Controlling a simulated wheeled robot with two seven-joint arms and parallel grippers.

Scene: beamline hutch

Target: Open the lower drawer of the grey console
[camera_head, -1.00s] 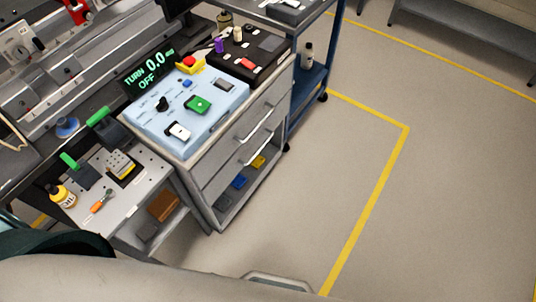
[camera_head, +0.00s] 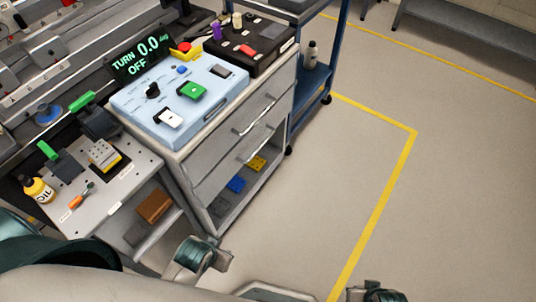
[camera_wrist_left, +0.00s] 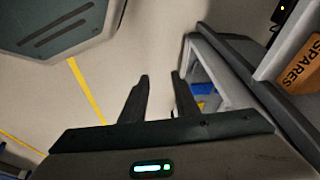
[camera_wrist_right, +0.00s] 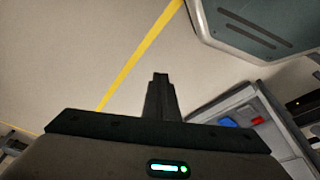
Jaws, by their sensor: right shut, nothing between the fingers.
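The grey console (camera_head: 188,160) stands left of centre in the head view, with a blue control panel (camera_head: 150,104) on top. Its upper drawer has a bar handle (camera_head: 256,115). The lower drawer (camera_head: 212,180) has a similar handle (camera_head: 259,146) and looks closed. Below is an open shelf with blue and yellow bins. In the left wrist view my left gripper (camera_wrist_left: 161,82) is open and empty, with part of a grey unit to its right. In the right wrist view my right gripper (camera_wrist_right: 160,82) is shut and empty, over floor. Neither gripper's fingers show in the head view.
A side table (camera_head: 120,188) with an oil bottle (camera_head: 38,190) and screwdriver adjoins the console on the left. A blue cart (camera_head: 313,85) stands at its right. An orange SPARES box (camera_wrist_left: 300,62) shows in the left wrist view. The floor (camera_head: 320,190) in front is clear.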

